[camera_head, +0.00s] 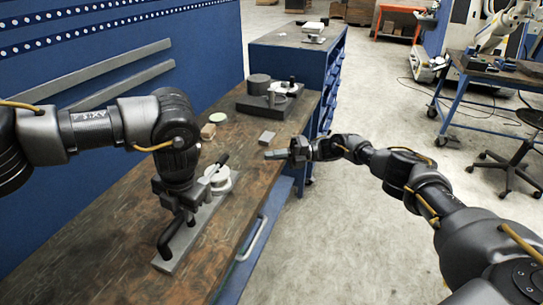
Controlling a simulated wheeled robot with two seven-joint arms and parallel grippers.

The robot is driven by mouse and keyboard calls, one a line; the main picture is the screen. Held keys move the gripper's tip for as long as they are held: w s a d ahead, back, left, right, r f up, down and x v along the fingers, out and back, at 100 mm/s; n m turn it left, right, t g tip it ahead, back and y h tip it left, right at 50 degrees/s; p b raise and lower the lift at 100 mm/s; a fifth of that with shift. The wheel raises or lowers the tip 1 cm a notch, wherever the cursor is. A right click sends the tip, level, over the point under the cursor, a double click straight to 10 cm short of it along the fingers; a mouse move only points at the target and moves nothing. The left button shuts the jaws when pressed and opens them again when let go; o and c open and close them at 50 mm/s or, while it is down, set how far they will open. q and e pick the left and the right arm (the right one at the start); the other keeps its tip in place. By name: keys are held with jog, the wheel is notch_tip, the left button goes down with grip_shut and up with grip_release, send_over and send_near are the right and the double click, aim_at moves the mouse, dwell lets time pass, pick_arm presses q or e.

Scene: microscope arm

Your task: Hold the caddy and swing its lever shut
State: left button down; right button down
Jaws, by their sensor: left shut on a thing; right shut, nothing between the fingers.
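The caddy (200,226) is a long grey base on the wooden bench, running from lower left to upper right. It carries a round white part (221,180) near its far end and a bent black handle (170,237) at its near end. A short black bar (222,161), possibly the lever, sticks up beside the white part. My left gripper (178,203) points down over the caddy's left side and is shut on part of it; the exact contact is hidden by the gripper. My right gripper (277,154) is shut and empty, off the caddy's far right, near the bench edge.
A small grey block (267,138), a wooden block (208,131) and a green-topped disc (218,118) lie behind the caddy. A dark base with a cylinder (259,83) stands at the bench's far end. A blue wall panel (205,60) bounds the left. Open floor lies right.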

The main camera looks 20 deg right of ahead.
pick_arm(q)
jog(key=c, duration=1.2)
grip_release()
jog(key=shift+o, duration=0.2)
notch_tip(320, 180, up, 12)
jog(key=s+d, duration=0.1)
jog(key=shift+s+d+f, duration=0.2)
jog(key=shift+s+d, duration=0.1)
jog(key=shift+s, duration=0.05)
